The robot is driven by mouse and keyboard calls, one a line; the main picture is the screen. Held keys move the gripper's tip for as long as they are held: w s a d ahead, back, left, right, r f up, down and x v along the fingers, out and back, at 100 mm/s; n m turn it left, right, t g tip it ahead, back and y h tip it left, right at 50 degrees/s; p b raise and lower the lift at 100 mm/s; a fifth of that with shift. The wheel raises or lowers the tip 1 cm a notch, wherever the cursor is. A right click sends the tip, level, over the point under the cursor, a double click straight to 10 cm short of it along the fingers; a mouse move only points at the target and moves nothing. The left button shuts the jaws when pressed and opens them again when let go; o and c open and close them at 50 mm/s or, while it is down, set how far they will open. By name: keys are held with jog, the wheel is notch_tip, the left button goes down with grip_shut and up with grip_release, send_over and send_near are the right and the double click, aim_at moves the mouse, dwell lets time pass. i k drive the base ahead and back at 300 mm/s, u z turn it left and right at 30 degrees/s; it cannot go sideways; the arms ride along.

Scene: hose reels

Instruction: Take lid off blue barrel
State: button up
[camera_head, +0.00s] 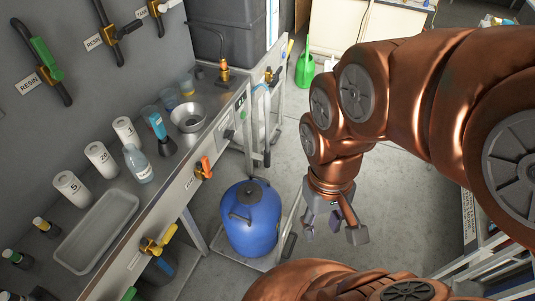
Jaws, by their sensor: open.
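The blue barrel (252,226) stands upright on a low light platform on the floor, below the bench edge.
A bench (170,190) on the left holds a metal bowl (189,117), a tray (97,232), white canisters and bottles. Valve handles stick out from its front. A green watering can (305,68) stands behind. Grey floor lies around my gripper.

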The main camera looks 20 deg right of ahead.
aim_at(249, 193)
jog(key=u, duration=1.7)
jog(key=k, duration=0.65)
jog(key=z, duration=1.55)
